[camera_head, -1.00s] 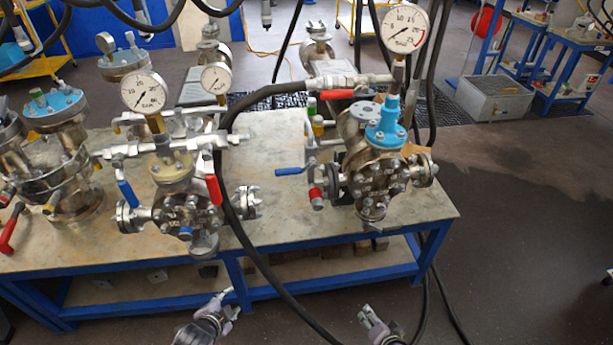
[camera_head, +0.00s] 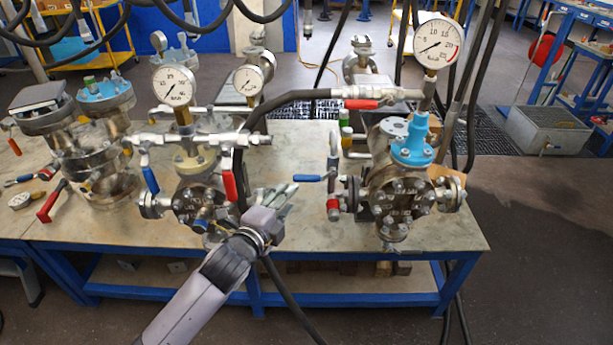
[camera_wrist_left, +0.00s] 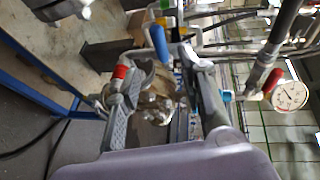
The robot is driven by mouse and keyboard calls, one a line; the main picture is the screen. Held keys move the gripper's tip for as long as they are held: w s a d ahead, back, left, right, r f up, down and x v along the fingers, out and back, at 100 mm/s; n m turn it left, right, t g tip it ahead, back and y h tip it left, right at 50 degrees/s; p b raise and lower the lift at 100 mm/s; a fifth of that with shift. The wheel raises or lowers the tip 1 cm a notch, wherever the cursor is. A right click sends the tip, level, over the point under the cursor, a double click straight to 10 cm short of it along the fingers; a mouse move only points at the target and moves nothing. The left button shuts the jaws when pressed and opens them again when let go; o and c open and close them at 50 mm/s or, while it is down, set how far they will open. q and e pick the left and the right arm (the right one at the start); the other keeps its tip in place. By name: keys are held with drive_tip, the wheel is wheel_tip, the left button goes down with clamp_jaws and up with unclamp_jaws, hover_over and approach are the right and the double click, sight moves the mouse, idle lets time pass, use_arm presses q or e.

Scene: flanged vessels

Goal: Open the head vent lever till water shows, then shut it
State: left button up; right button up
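The right flanged vessel (camera_head: 400,195) stands on the bench with a blue cap (camera_head: 413,145) on top. A blue-handled lever (camera_head: 308,178) sticks out at its left, above a red fitting (camera_head: 333,208). I cannot tell which lever is the head vent lever. My left gripper (camera_head: 280,193) is in front of the bench's middle, left of the blue lever and apart from it. In the left wrist view its fingers (camera_wrist_left: 165,105) are open and empty, with the blue lever (camera_wrist_left: 160,42) and red fitting (camera_wrist_left: 120,72) beyond. No water is seen. My right gripper is not in view.
The middle vessel (camera_head: 200,205) stands close left of my left gripper, with a red lever (camera_head: 228,183) and blue lever (camera_head: 150,178). A black hose (camera_head: 240,140) arches between the vessels. A pressure gauge (camera_head: 436,45) rises at the right. Bench (camera_head: 300,225) surface is bare between vessels.

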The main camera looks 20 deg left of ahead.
sight(304, 180)
use_arm(q)
drive_tip(key=p+x, duration=0.1)
drive_tip(key=x, duration=1)
drive_tip(key=shift+w, duration=0.4)
drive_tip(key=shift+c, duration=0.4)
drive_tip(key=shift+f, duration=0.1)
clamp_jaws()
